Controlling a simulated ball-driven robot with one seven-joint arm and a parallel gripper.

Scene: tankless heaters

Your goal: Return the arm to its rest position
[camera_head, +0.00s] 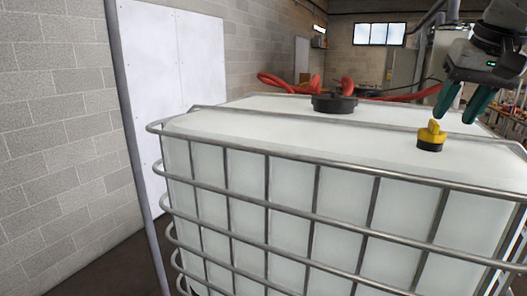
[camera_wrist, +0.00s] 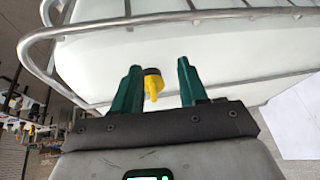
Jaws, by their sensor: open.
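My gripper (camera_head: 462,103) is at the upper right of the head view, above the tank top, with its two green fingers apart and nothing between them. It also shows in the wrist view (camera_wrist: 158,90), with a clear gap between the fingers. A small yellow-handled black valve or cap (camera_head: 431,136) stands on the white tank top, below and left of the fingertips in the head view. In the wrist view the yellow piece (camera_wrist: 153,84) appears between the fingers but beyond them, apart from the gripper. Part of my arm is cut off by the head view's edge.
A white tank (camera_head: 290,180) in a metal tube cage (camera_head: 315,221) fills the front. A black lid (camera_head: 334,103) sits on its top, with red hoses (camera_head: 290,84) behind. A grey pole (camera_head: 134,150) and block wall (camera_head: 60,130) are on the left. Cluttered shelving is at the right.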

